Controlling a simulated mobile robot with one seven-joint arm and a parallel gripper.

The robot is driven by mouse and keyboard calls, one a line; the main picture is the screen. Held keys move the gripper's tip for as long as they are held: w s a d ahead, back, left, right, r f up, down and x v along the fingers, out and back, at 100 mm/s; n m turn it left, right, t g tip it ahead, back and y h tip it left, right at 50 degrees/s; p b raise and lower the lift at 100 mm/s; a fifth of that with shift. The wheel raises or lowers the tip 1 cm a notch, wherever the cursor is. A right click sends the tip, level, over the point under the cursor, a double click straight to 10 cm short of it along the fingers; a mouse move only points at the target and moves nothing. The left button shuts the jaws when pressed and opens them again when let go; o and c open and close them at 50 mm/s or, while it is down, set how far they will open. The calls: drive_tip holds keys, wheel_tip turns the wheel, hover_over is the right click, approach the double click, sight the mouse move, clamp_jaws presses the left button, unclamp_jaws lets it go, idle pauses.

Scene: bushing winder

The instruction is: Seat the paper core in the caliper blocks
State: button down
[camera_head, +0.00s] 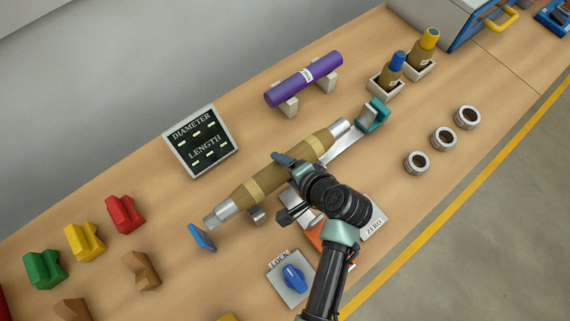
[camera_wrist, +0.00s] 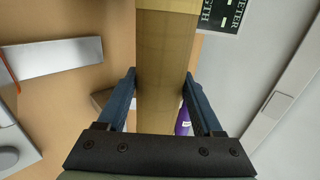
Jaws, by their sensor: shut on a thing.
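The paper core (camera_head: 253,189) is a brown roll with pale bands and silver ends. It lies diagonally along the caliper in the head view and runs up the middle of the wrist view (camera_wrist: 165,65). My gripper (camera_head: 290,165) is shut on its middle, with one blue finger on each side in the wrist view (camera_wrist: 160,100). The caliper has a metal rail (camera_head: 342,147), a blue end jaw (camera_head: 201,237) and a teal end jaw (camera_head: 372,115). A grey caliper block (camera_head: 257,215) shows under the core; the other is hidden. I cannot tell whether the core touches the blocks.
A display (camera_head: 200,141) stands behind the caliper. A purple roll (camera_head: 303,78) rests on two blocks farther back. A lock knob (camera_head: 293,278) and zero plate (camera_head: 374,222) lie in front. Coloured blocks (camera_head: 125,214) stand left; metal rings (camera_head: 443,138) lie right.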

drive_tip(key=shift+w+f+b, duration=0.1)
drive_tip(key=shift+f+b, duration=0.95)
drive_tip(key=shift+f, duration=0.7)
drive_tip(key=shift+f, duration=0.45)
drive_tip(key=shift+c, duration=0.9)
unclamp_jaws()
drive_tip(key=shift+o, duration=0.9)
drive_tip(key=shift+s+f, duration=0.2)
drive_tip(key=b+v, duration=0.1)
drive_tip(key=v, duration=1.2)
drive_tip(key=shift+b, duration=0.4)
drive_tip(key=shift+w+r, duration=0.1)
